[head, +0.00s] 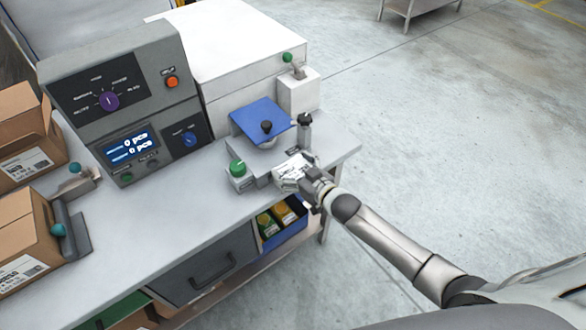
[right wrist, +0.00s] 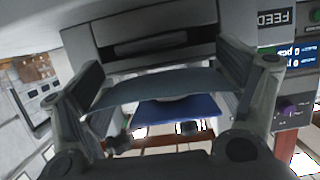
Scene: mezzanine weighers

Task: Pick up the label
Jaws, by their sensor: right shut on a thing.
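The label (head: 289,170) is a small white piece with dark print, at the right end of the bench beside the small weigher with the blue plate (head: 262,117). My right gripper (head: 308,181) is at its near right edge, shut on it. In the right wrist view a thin, curved, grey-looking sheet, the label (right wrist: 165,88), spans between the two fingers of my right gripper (right wrist: 160,75). Its printed face does not show there. I cannot tell whether the label still touches the unit behind it. My left gripper is not in view.
A control console (head: 125,95) with a blue display stands on the bench (head: 150,225). A green-button box (head: 241,177) and a black-knobbed post (head: 304,132) flank the label. Cardboard boxes (head: 25,240) stand at left. A blue bin (head: 288,234) sits below.

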